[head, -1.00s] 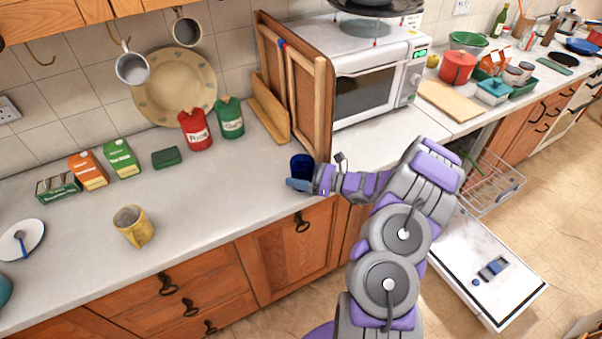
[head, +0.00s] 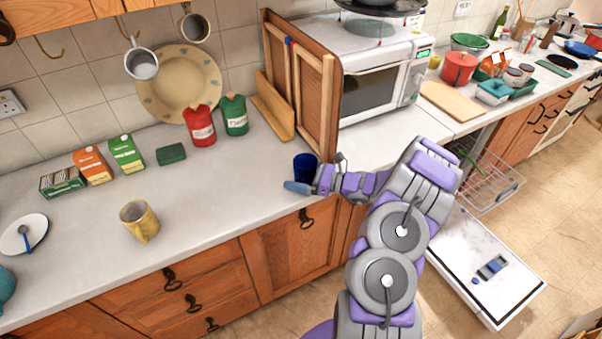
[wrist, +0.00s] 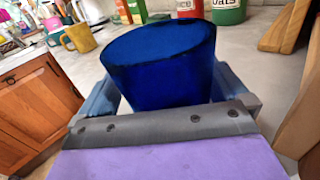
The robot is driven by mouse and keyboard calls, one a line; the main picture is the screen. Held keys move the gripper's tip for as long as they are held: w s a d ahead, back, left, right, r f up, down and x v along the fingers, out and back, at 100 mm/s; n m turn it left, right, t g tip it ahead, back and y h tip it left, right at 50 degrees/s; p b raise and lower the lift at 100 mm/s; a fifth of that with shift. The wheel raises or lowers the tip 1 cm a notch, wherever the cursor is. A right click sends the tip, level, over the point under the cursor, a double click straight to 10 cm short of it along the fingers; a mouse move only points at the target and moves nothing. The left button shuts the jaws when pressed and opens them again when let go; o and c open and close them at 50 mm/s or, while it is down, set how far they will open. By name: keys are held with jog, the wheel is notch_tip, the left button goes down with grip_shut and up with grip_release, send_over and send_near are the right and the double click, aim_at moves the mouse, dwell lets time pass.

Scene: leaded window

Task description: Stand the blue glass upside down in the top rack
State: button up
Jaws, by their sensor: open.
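The blue glass (head: 305,166) stands on the counter near its front edge, beside the wooden boards. In the wrist view the blue glass (wrist: 162,65) is upright and fills the space in front of my gripper (wrist: 160,95). The fingers are open, one on each side of the glass. In the head view my gripper (head: 300,185) is at the glass, low over the counter edge. The top rack (head: 490,180) is a wire rack pulled out of the open dishwasher at the right, above its lowered door (head: 485,265).
A yellow mug (head: 140,221) stands on the counter to the left. Wooden boards (head: 298,90) lean beside the microwave (head: 380,80). Red and green canisters (head: 201,126) stand behind. The counter between mug and glass is clear.

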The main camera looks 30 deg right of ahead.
jog(key=p+v, duration=0.3)
jog(key=v, duration=1.4)
jog(key=shift+d, duration=0.4)
jog(key=shift+s+f, duration=0.1)
jog(key=shift+s, duration=0.05)
